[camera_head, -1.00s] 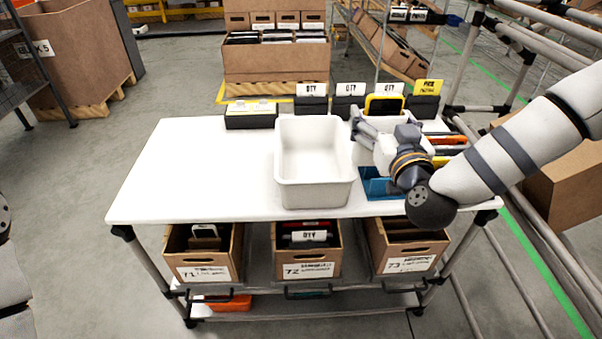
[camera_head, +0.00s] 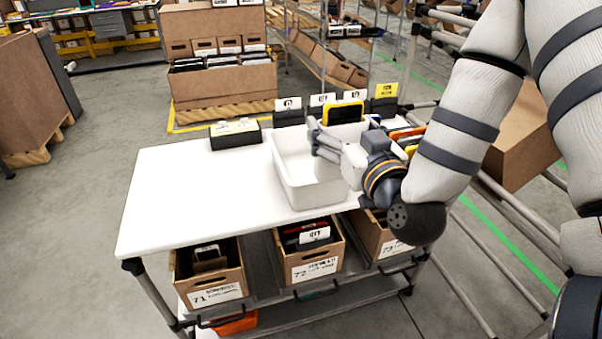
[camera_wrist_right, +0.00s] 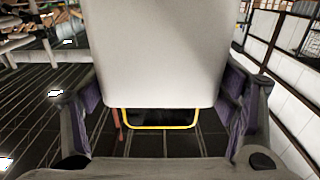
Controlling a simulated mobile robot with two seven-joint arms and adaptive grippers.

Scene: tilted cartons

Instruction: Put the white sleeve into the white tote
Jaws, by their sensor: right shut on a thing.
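The white tote (camera_head: 315,194) stands on the white table, its open top facing up. My right gripper (camera_head: 318,139) is over the tote's right part, its fingers pointing left and back. In the right wrist view a flat white panel, the white sleeve (camera_wrist_right: 157,55), sits between the two fingers, and the gripper is shut on it. In the head view the sleeve is hard to tell from the white tote and gripper. I cannot tell whether it touches the tote. My left gripper is not in view.
A yellow-edged device (camera_head: 345,112) and black holders with cards (camera_head: 287,116) line the table's back edge. A black box (camera_head: 235,134) stands at the back left. The table's left half (camera_head: 190,190) is clear. Labelled cartons (camera_head: 212,275) sit below.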

